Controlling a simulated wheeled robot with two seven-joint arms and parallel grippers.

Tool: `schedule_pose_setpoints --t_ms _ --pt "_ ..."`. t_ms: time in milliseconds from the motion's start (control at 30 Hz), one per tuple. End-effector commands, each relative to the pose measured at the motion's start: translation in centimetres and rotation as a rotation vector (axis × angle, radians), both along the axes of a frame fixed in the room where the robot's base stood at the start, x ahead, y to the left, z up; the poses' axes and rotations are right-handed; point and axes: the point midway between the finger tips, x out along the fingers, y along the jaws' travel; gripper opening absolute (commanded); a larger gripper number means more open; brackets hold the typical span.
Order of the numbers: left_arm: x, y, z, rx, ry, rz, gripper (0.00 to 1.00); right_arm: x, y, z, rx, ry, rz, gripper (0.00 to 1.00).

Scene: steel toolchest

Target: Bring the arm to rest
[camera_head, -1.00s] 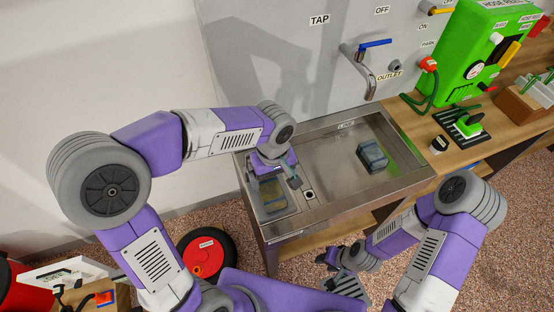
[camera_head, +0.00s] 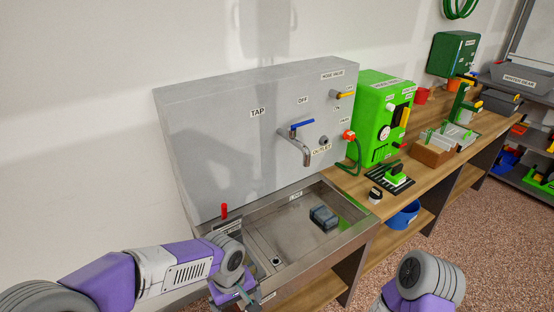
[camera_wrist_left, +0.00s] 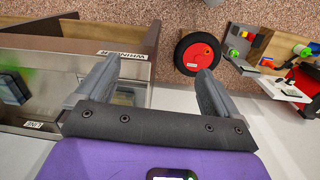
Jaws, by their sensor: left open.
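My left arm comes in from the lower left in the head view. Its gripper (camera_head: 238,299) hangs over the front left edge of the steel sink (camera_head: 292,258). In the left wrist view the left gripper's two fingers (camera_wrist_left: 152,88) are spread apart with nothing between them. The sink's labelled edge shows beside the left finger there. My right arm shows only as an elbow part at the lower right of the head view; its gripper is out of the picture.
A grey-blue block (camera_head: 323,218) lies in the sink basin. The tap (camera_head: 300,146) stands on the panel behind. A green machine (camera_head: 381,118) is on the bench to the right. A black wheel with a red hub (camera_wrist_left: 199,54) lies on the floor.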

Motion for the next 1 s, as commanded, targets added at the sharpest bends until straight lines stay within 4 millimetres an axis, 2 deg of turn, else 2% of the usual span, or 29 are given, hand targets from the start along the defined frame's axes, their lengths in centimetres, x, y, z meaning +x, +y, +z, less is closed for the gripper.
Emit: schedule_pose_setpoints --t_ms 33,267,367,500,633,800,1000 --pt "0.0 -0.1 -1.6 -0.021 0.015 -0.017 0.95 0.1 0.0 -0.1 -0.001 -0.003 -0.001 0.43" --pt "-0.6 -1.2 -8.3 -0.146 0.034 -0.114 0.95 0.1 0.0 -0.1 0.000 -0.002 0.000 0.43" --pt "-1.5 -1.6 -12.0 -0.211 0.031 -0.153 0.95 0.1 0.0 0.0 0.000 -0.002 0.000 0.43" --pt "-3.7 -1.7 -18.1 -0.296 0.000 -0.199 0.95 0.1 0.0 -0.1 0.000 -0.002 0.000 0.43" --pt "-6.2 -1.2 -22.8 -0.325 -0.051 -0.228 0.95 0.1 0.0 -0.1 0.000 -0.002 0.000 0.43" --pt "-8.9 -0.2 -26.3 -0.305 -0.102 -0.259 0.95 0.1 0.0 -0.1 0.000 -0.002 0.000 0.43" --pt "-9.8 0.3 -27.4 -0.284 -0.125 -0.278 0.95 0.1 0.0 -0.1 0.000 -0.002 -0.001 0.43"
